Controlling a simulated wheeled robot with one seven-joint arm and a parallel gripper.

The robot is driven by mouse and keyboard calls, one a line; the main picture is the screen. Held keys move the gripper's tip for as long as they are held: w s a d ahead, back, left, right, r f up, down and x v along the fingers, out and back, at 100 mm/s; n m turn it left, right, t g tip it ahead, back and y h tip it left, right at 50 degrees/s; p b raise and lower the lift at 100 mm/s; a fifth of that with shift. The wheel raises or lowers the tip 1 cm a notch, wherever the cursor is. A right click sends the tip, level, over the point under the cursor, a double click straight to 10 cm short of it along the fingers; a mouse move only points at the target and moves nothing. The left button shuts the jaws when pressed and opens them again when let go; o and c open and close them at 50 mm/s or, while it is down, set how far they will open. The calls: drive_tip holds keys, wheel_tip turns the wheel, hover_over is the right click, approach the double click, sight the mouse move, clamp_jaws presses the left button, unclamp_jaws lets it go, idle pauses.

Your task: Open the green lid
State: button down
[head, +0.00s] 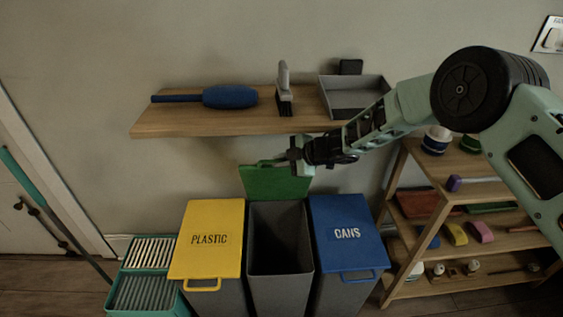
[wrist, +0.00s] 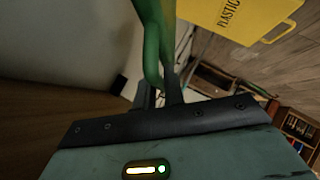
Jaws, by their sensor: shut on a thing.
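The green lid (head: 275,184) stands raised, close to upright, at the back of the grey middle bin (head: 281,240), whose mouth is uncovered. My gripper (head: 280,160) is at the lid's upper edge. In the wrist view, a green bar, the lid's handle (wrist: 152,50), runs down to my gripper's fingers (wrist: 160,92), which are shut on it. The exact contact is partly hidden in the head view.
The yellow PLASTIC lid (head: 207,240) and blue CANS lid (head: 346,234) are shut on either side. A wall shelf (head: 210,122) with a blue duster (head: 230,97), a brush (head: 284,92) and a grey tray (head: 352,98) hangs just above my gripper. A shelf rack (head: 445,215) stands right.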

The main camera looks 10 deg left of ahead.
drive_tip(key=shift+w, duration=0.15)
drive_tip(key=c, duration=1.5)
unclamp_jaws()
